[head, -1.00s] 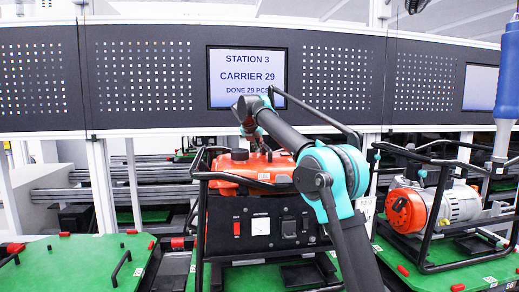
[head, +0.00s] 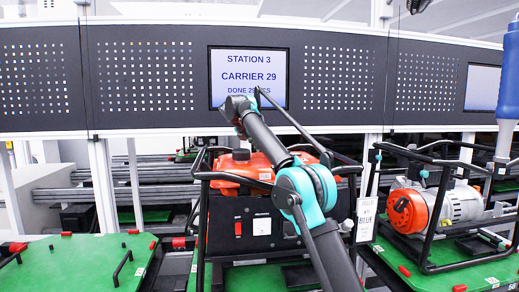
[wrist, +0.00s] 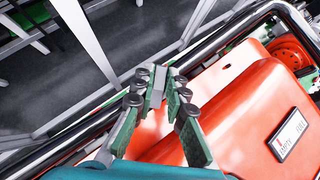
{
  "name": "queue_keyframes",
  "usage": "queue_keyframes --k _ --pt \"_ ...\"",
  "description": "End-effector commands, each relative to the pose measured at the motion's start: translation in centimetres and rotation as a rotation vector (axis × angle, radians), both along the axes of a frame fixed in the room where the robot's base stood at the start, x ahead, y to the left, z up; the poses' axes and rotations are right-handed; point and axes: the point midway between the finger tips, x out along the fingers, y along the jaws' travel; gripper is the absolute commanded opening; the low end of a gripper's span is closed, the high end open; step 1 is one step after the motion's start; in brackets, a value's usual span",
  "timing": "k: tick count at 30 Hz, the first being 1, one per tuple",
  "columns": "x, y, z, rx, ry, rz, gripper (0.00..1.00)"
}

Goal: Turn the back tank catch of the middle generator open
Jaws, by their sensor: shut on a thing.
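The middle generator has an orange tank (head: 232,168) and a dark front panel (head: 262,228), inside a black tube frame. The same orange tank (wrist: 262,100) fills the right of the wrist view. My gripper (wrist: 160,88) is at the tank's far edge, next to the frame's top bar. Its fingers are closed around a small light grey piece (wrist: 157,84), which looks like the back tank catch. The fingers hide most of it, so I cannot tell how far it is turned. In the head view my arm and the tank hide the gripper's fingertips.
Black frame bars (wrist: 240,28) run close beside my gripper. Another generator (head: 437,205) stands at the right, with a blue hanging tool (head: 509,75) above it. A green carrier (head: 75,265) at the left is free of any generator.

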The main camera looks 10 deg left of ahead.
Motion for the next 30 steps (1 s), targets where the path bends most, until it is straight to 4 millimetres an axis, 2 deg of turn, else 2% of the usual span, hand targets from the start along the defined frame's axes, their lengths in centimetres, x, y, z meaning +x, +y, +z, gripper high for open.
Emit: queue_keyframes --k 5,6,10,21,30 --pt "0.0 0.0 0.0 0.000 0.001 0.000 0.00" --pt "0.0 0.0 0.0 0.000 0.001 0.000 0.18" --pt "0.0 0.0 0.0 0.000 0.001 0.001 0.34" --pt "-0.3 0.2 0.3 0.000 0.001 0.001 0.34" --pt "-3.2 1.9 3.6 0.000 0.001 0.002 0.34"
